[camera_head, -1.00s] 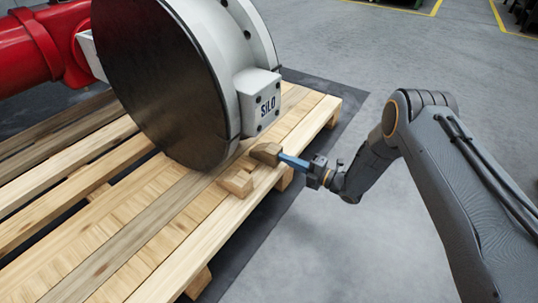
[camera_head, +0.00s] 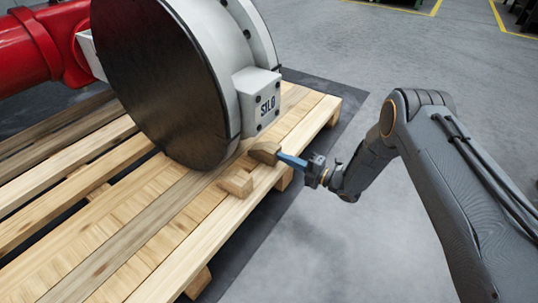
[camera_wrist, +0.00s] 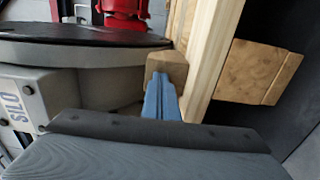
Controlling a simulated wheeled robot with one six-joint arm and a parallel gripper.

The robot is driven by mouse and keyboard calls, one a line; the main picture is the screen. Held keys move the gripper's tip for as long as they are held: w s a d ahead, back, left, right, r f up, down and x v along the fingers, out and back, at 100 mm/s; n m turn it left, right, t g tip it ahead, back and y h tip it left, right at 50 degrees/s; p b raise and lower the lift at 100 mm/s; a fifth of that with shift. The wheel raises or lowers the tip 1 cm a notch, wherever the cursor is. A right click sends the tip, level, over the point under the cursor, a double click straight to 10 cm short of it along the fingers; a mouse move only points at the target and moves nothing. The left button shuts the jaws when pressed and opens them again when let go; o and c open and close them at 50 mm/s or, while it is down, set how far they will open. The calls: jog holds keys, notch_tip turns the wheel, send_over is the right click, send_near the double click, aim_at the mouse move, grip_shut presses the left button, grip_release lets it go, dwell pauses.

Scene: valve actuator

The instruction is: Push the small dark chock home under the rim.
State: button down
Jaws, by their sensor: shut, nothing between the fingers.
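The small dark chock (camera_head: 264,152) is a brown wedge-like wooden block on the pallet, beside the lower edge of the large round valve body (camera_head: 165,85). In the wrist view the chock (camera_wrist: 168,62) sits against or very near the rim; I cannot tell if they touch. My gripper (camera_head: 281,156) has blue fingers, shut and empty. Their tips meet the chock's outer face, and the fingers (camera_wrist: 160,78) hide part of it in the wrist view. A second, lighter chock (camera_head: 237,183) lies on the planks nearer the camera, close to the rim.
The valve rests on a slatted wooden pallet (camera_head: 185,245) with gaps between planks. A box marked SILO (camera_head: 258,100) juts out from the valve above the dark chock. A red cylinder (camera_head: 25,45) is at far left. Grey floor is clear around my arm.

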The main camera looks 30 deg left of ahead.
aim_at(275, 153)
jog(key=shift+a, duration=0.95)
jog(key=shift+a+b, duration=0.35)
jog(key=shift+w+a, duration=0.15)
jog(key=shift+a, duration=0.5)
jog(key=shift+a+b, duration=0.35)
jog(key=shift+w+a, duration=0.1)
jog(key=shift+a, duration=0.55)
jog(key=shift+a+b, duration=0.5)
jog(key=shift+a, duration=0.2)
jog(key=shift+w+a, duration=0.1)
jog(key=shift+a, duration=0.55)
jog(key=shift+d, duration=0.1)
jog(key=d+p, duration=0.3)
jog(key=d, duration=0.6)
jog(key=shift+s+d+p, duration=0.4)
